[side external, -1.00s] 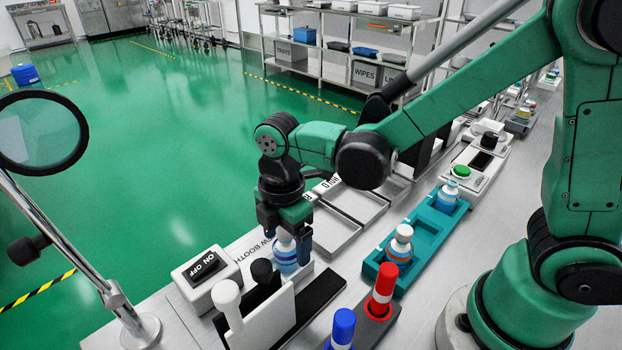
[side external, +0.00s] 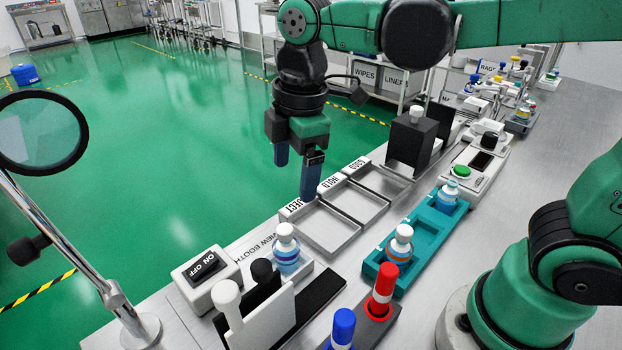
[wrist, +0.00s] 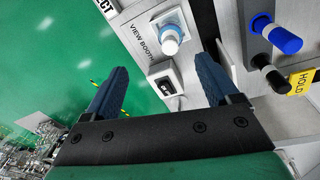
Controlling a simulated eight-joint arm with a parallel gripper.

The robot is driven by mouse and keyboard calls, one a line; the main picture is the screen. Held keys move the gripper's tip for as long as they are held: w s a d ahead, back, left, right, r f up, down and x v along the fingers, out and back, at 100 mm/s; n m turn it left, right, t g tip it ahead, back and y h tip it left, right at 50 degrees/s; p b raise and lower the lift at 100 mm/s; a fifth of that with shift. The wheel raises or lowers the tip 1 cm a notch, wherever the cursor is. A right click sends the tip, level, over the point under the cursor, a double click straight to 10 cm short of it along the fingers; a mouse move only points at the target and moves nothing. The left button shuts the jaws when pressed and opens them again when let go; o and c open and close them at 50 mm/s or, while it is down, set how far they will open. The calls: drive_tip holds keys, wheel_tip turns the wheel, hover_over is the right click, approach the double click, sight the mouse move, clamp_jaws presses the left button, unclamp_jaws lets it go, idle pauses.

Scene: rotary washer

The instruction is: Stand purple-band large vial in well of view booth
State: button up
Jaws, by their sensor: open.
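A large vial (side external: 286,248) with a white cap and a bluish-purple lower part stands upright in the well of the view booth (side external: 306,275); its exact band colour is hard to make out. In the wrist view the same vial (wrist: 170,44) shows from above, beside the "VIEW BOOTH" label. My gripper (side external: 296,180) is open and empty, raised above and behind the vial and apart from it. In the wrist view its two fingers (wrist: 161,66) are spread wide with nothing between them.
The ON/OFF switch box (side external: 207,278) and white and black posts stand left of the vial. Metal trays (side external: 330,228) lie to the right. A teal rack (side external: 425,237) holds an orange-band vial (side external: 399,246) and a blue one (side external: 449,192). Red- and blue-capped markers stand in front.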

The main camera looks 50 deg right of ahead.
drive_tip(key=s+d+f+m+t, duration=0.2)
drive_tip(key=d+m+t, duration=0.4)
drive_tip(key=m, duration=0.8)
drive_tip(key=shift+s+d+f+m, duration=0.25)
drive_tip(key=shift+d+f+m, duration=0.25)
drive_tip(key=shift+d, duration=0.5)
